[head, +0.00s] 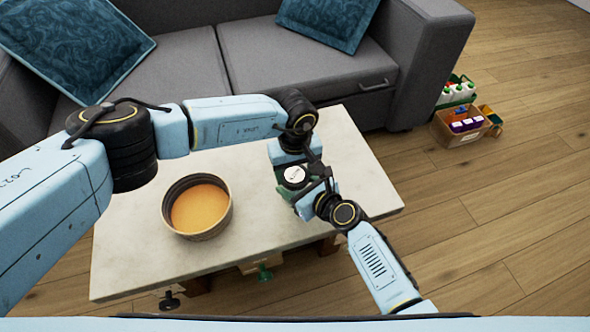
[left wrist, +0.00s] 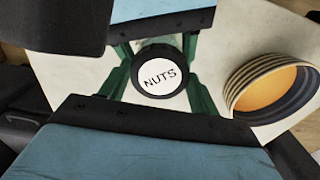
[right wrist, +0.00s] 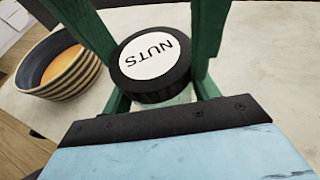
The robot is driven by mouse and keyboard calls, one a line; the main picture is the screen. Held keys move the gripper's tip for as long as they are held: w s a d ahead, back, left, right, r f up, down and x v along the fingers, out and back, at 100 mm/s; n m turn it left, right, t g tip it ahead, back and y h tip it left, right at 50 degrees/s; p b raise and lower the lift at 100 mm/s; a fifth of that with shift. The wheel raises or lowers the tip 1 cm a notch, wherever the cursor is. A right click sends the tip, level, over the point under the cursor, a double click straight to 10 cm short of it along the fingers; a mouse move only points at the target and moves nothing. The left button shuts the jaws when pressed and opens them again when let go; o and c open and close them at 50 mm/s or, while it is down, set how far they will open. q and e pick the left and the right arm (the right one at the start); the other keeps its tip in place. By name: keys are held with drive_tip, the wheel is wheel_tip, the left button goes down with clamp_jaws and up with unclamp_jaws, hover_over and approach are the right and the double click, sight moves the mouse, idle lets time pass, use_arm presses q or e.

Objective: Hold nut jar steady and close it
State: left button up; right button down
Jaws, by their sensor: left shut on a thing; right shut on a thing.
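The nut jar's black lid with a white NUTS label (head: 294,174) is over the right part of the table. It is also in the left wrist view (left wrist: 161,75) and the right wrist view (right wrist: 150,62). Pale jar body (right wrist: 182,96) shows just below it; the rest is hidden by fingers and lid. My left gripper (left wrist: 158,82) comes from the far side, its green fingers on both sides of the lid. My right gripper (right wrist: 163,92) comes from the near right, its fingers lower, around the body. Whether the lid is fully seated cannot be told.
A striped bowl (head: 197,232) with an orange inside stands left of the jar on the pale table (head: 130,262). A grey sofa (head: 300,62) is behind the table. A caddy of bottles (head: 462,122) is on the floor at right.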

use_arm(q)
drive_tip(key=m, duration=0.3)
drive_tip(key=shift+m, duration=0.4)
drive_tip(key=m, duration=0.4)
drive_tip(key=shift+s, duration=0.1)
